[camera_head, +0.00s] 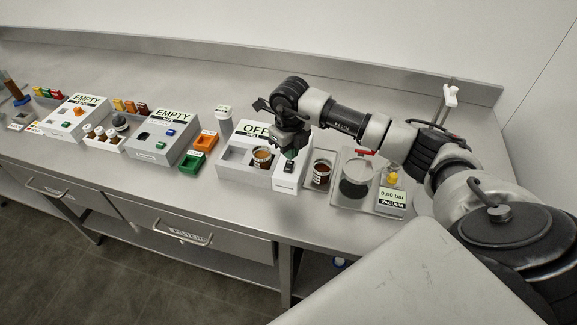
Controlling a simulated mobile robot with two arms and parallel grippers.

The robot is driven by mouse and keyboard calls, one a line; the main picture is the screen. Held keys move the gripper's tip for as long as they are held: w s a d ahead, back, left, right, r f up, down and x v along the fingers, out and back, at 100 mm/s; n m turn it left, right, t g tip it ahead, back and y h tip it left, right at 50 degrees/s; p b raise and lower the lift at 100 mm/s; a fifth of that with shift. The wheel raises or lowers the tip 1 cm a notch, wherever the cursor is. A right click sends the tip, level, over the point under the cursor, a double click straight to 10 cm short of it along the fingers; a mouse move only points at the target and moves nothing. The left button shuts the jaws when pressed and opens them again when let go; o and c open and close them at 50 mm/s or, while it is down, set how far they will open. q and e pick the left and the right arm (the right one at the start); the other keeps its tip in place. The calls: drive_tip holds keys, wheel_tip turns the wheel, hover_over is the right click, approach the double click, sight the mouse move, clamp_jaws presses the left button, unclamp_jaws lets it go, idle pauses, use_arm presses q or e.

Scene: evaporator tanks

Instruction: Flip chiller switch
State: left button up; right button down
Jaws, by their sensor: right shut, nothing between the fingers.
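The white chiller box (232,171) stands on the steel bench, with a sign (256,131) reading "OFF" on top. A jar with amber-brown contents (262,158) sits in one of its wells. A small dark switch (289,168) is on the white panel at the box's right end. My right gripper (290,153) is shut and empty. It points down just above the switch and partly covers that end of the box; I cannot tell whether it touches the switch. My left gripper is not in view.
Right of the box are a brown jar (321,172), a clear vacuum chamber (353,188) and a "0.00 bar" gauge (392,196). Orange (206,140) and green (191,162) bins and an "EMPTY" box (148,151) lie to the left. The bench front is clear.

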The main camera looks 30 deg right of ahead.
sight(290, 162)
drive_tip(key=shift+s+f+b, duration=0.1)
drive_tip(key=shift+f+b, duration=1.05)
drive_tip(key=shift+f, duration=0.3)
idle(0.9)
drive_tip(key=shift+r, duration=0.15)
drive_tip(key=shift+r+p, duration=2.3)
drive_tip(key=shift+r, duration=1.15)
